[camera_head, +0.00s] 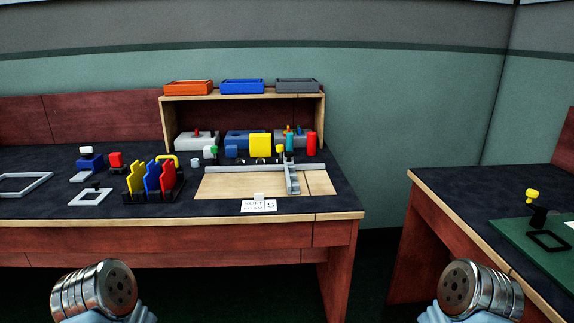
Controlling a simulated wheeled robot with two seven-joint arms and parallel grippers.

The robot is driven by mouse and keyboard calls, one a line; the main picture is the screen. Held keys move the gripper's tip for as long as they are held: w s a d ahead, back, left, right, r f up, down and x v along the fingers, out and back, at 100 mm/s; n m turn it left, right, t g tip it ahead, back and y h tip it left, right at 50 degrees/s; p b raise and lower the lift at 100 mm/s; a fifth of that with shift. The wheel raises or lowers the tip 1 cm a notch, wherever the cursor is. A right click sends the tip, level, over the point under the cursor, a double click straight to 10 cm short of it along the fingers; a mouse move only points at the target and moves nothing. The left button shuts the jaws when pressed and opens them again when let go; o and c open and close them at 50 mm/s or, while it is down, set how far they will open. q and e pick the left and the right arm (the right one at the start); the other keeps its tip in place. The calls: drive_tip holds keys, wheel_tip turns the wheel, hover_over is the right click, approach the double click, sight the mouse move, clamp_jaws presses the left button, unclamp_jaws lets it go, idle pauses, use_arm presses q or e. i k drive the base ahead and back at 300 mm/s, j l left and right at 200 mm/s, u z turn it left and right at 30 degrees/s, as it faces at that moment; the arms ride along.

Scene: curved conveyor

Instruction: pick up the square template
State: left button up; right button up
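Several flat frame-shaped pieces are in view, and I cannot tell for certain which is the square template. A small light-grey square frame (76,203) with a dark knob at its back edge lies on the dark tabletop of the left bench. A larger light-grey frame (45,179) lies at the far left, cut by the picture edge. A black square frame (549,249) lies on a green mat (510,236) on the right bench, beside a black piece with a yellow knob (532,195). Only rounded metal parts of my arms show at the bottom; neither gripper's fingers are visible.
A black rack (158,195) holds yellow, blue and red upright pieces right of the small frame. A wooden board (236,184) with a grey T-square (292,180) lies further right. A shelf (241,94) carries orange, blue and grey trays. A floor gap separates the benches.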

sight(77, 202)
drive_tip(key=j+z, duration=0.1)
drive_tip(key=z, duration=0.35)
drive_tip(key=j+z, duration=0.3)
drive_tip(key=j, duration=0.15)
drive_tip(key=k+j+z, duration=0.3)
drive_tip(key=j+z, duration=0.25)
drive_tip(key=j, duration=0.3)
drive_tip(key=k+l, duration=0.05)
